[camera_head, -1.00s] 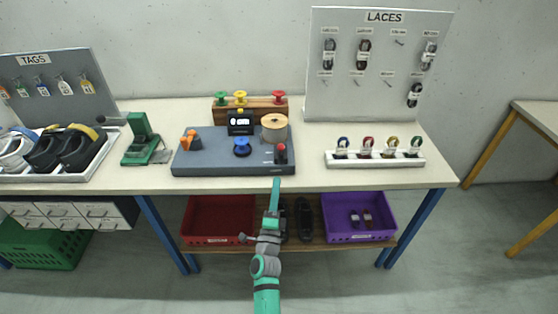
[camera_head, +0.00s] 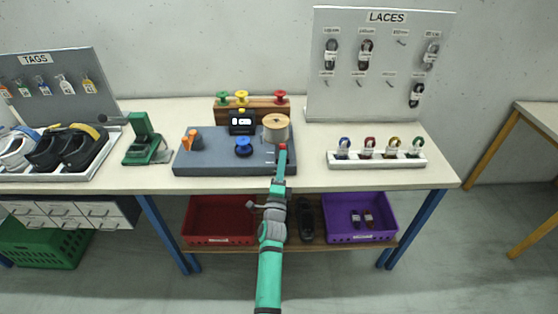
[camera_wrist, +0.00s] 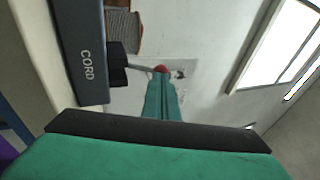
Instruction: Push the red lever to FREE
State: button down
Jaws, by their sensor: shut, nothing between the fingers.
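The red lever shows in the head view as a red knob (camera_head: 283,146) at the right end of the grey console (camera_head: 215,168). My gripper (camera_head: 282,156) is shut and empty, its fingertips right at the knob and hiding most of the lever below it. In the wrist view, the red knob (camera_wrist: 160,69) sits at the end of a thin rod from a black base (camera_wrist: 117,66). The shut green fingertips (camera_wrist: 161,82) are at the knob, overlapping its near side; I cannot tell if they touch. The console edge reads CORD; no FREE mark is readable.
A cord spool (camera_head: 276,127) stands just behind the lever. A blue knob (camera_head: 243,146) and an orange part (camera_head: 191,140) are farther left on the console. A white rack of laces (camera_head: 375,160) stands to the right, with bare tabletop between.

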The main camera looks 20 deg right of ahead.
jog(key=shift+w+a, duration=0.15)
jog(key=shift+a, duration=0.05)
